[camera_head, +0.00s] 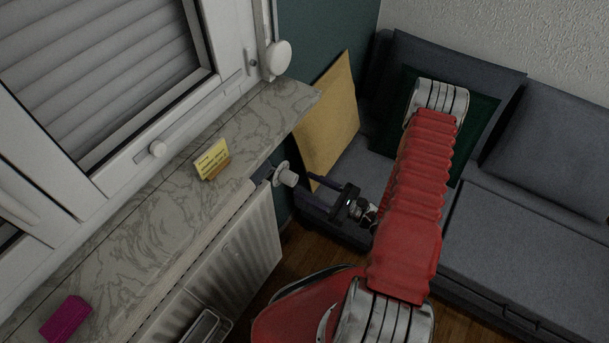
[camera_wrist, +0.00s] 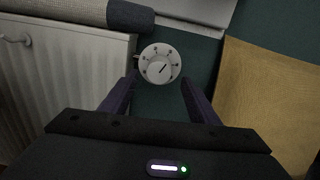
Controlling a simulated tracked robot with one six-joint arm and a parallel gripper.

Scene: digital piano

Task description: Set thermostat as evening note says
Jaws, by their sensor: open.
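The white thermostat knob (camera_head: 286,175) sits at the upper end of the radiator, below the window sill. In the wrist view its round dial (camera_wrist: 160,63) faces me, with small marks around the rim and a dark line slanting to the upper right. The marks are too small to read surely. My gripper (camera_wrist: 160,84) is open, its two dark fingers on either side of the dial's lower part and seemingly short of it. It also shows in the head view (camera_head: 318,182). A yellow note (camera_head: 212,158) stands in a small wooden holder on the sill; its writing is unreadable.
The white radiator (camera_head: 235,250) is left of the knob, under the marble sill (camera_head: 150,240). A tan board (camera_head: 325,120) leans close on the right, by the grey sofa (camera_head: 530,230). A magenta block (camera_head: 66,319) lies on the sill.

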